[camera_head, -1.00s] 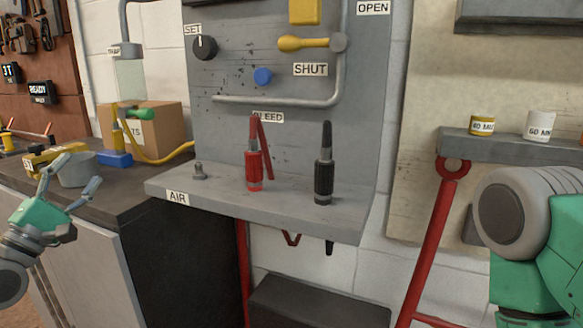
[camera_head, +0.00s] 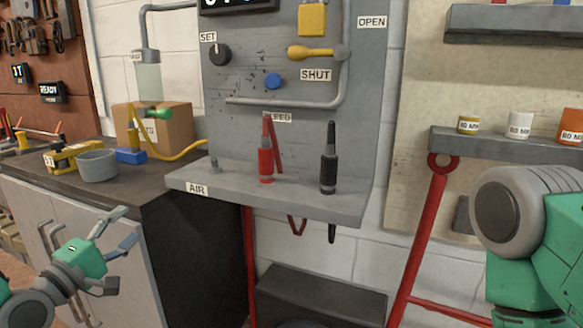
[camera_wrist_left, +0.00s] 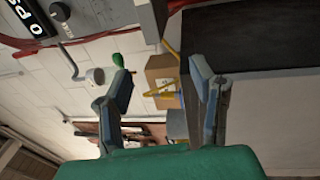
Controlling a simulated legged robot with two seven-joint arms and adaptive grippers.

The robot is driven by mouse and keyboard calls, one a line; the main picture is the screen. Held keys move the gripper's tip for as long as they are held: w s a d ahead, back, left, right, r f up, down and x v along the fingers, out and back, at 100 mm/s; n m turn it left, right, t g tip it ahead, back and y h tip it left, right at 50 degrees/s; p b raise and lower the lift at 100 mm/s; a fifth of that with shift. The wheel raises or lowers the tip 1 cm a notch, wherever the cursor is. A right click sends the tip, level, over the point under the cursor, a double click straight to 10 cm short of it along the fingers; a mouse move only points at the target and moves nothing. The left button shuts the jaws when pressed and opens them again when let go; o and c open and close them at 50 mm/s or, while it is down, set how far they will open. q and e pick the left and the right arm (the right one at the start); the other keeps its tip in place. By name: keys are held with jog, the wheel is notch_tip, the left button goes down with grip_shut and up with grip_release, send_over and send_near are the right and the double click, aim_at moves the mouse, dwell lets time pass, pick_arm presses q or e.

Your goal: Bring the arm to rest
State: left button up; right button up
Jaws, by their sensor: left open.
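My left gripper (camera_head: 130,226) is in the lower left of the head view, in front of the pale cabinet doors and below the worktop. Its fingers are spread with nothing between them. In the left wrist view the two fingers (camera_wrist_left: 161,82) also stand wide apart and empty, with the cardboard box and yellow hose beyond them. A green and grey part of my right arm fills the right edge of the head view; its gripper is out of view.
The grey panel's ledge (camera_head: 228,183) holds a red tool (camera_head: 265,164) and a black tool (camera_head: 328,172). The dark worktop (camera_head: 140,190) carries a grey cup (camera_head: 97,166) and a cardboard box (camera_head: 172,126). A red frame leg (camera_head: 422,240) stands right. A dark box (camera_head: 320,297) sits below the ledge.

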pick_arm(q)
jog(key=s+d+f+m+g+y+p, duration=0.1)
jog(key=s+d+f+m+g+p, duration=0.1)
jog(key=s+d+f+m+g, duration=0.45)
jog(key=s+d+f+m+g+y+p, duration=0.15)
jog(key=s+f+g, duration=0.4)
jog(key=f, duration=0.85)
jog(key=s+a+f+m+g+y+p, duration=0.1)
jog(key=s+f+m+g+y, duration=0.1)
jog(key=s, duration=1)
jog(key=s+a+f+m+g+y+p, duration=0.1)
jog(key=s+f+m+g, duration=0.3)
jog(key=s, duration=0.9)
jog(key=shift+a+f+m+y, duration=0.2)
jog(key=shift+f+m+y, duration=0.25)
jog(key=shift+f, duration=0.15)
jog(key=shift+w, duration=0.1)
